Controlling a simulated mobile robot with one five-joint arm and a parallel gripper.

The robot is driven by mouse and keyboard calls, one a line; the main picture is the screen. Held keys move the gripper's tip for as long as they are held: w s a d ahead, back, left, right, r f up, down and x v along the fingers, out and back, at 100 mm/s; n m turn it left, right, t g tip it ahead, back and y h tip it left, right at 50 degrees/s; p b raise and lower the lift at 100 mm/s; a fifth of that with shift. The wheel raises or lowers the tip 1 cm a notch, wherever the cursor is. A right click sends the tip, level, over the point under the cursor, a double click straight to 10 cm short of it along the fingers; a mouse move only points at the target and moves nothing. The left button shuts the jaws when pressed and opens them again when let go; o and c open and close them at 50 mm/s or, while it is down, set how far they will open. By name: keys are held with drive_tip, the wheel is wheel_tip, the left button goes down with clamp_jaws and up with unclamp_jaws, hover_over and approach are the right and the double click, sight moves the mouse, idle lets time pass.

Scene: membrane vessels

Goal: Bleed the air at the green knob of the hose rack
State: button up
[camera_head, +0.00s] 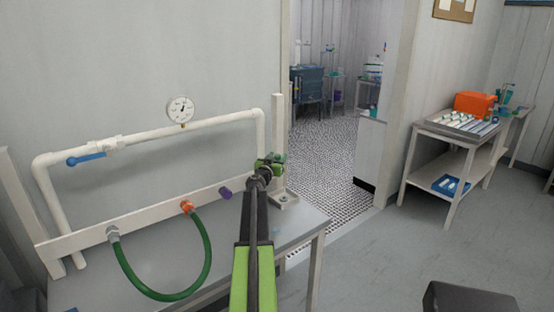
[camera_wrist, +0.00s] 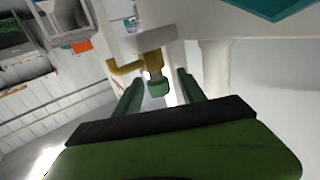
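The hose rack (camera_head: 150,217) is a white board and pipe frame on a grey bench, at the left in the head view. The green knob (camera_wrist: 158,89) sits on a brass fitting (camera_wrist: 152,64) in the wrist view. My gripper (camera_wrist: 160,77) is open, with one finger on each side of the knob and a visible gap to each. In the head view my gripper (camera_head: 267,166) is at the rack's right-hand post (camera_head: 278,120). There I cannot tell the knob from my green fingers.
The rack carries a gauge (camera_head: 181,110), a blue lever (camera_head: 86,159), a green hose (camera_head: 203,262) between grey and orange couplings, and a purple cap (camera_head: 225,193). A doorway opens behind the bench. A side table (camera_head: 432,130) holds an orange box (camera_head: 474,104). Floor between is clear.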

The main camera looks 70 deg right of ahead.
clamp_jaws()
drive_tip(key=shift+a, duration=0.15)
drive_tip(key=shift+n+t, duration=0.3)
drive_tip(key=shift+t, duration=0.1)
drive_tip(key=n+t, duration=0.1)
drive_tip(key=t, duration=0.1)
drive_tip(key=n+t+y, duration=0.1)
drive_tip(key=n+t, duration=0.1)
drive_tip(key=t, duration=0.1)
drive_tip(key=n+t+y, duration=0.1)
drive_tip(key=n+t, duration=0.1)
drive_tip(key=shift+s+d+t, duration=0.1)
drive_tip(key=shift+d+t, duration=0.15)
drive_tip(key=shift+t, duration=0.15)
drive_tip(key=n+t+y, duration=0.4)
drive_tip(key=shift+t, duration=0.4)
drive_tip(key=shift+n+t+y, duration=0.9)
drive_tip(key=shift+n+y, duration=0.2)
drive_tip(key=shift+y, duration=0.4)
drive_tip(key=shift+a, duration=0.1)
